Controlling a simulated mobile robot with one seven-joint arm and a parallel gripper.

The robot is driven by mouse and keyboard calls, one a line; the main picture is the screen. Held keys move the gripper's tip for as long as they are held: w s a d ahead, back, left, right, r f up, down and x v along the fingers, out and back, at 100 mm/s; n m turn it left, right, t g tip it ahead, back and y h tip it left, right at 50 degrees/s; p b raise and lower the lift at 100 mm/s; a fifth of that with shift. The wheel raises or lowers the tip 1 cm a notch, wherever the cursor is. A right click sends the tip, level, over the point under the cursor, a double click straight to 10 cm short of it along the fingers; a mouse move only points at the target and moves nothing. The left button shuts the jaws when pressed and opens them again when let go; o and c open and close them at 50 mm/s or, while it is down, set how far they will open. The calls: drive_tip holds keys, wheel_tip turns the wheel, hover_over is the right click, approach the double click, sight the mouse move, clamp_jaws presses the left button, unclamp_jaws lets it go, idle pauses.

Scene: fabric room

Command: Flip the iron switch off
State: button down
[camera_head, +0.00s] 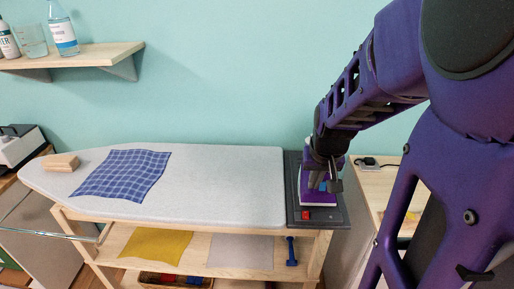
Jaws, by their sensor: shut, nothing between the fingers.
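The iron (319,199), purple with a pale base, rests on a dark pad (336,217) at the right end of the ironing board. A small red switch-like piece (306,215) shows on the pad in front of the iron; I cannot tell its on or off position. My gripper (330,186) is shut and empty, pointing down at the iron from above. It hides much of the iron's top, and I cannot tell whether it touches it.
The ironing board (225,185) carries a blue checked cloth (122,174) and a wooden block (61,162) at its left. The board's middle is clear. A side table (376,184) with a socket stands right of the pad.

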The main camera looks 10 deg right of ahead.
drive_tip(key=b, duration=0.7)
hover_over(306, 212)
drive_tip(key=s, duration=0.1)
drive_tip(key=f, duration=1.1)
drive_tip(key=shift+s+a+f, duration=0.2)
drive_tip(key=shift+f, duration=0.15)
drive_tip(key=shift+b+x, duration=0.85)
drive_tip(key=shift+x, duration=0.05)
drive_tip(key=shift+s, duration=0.15)
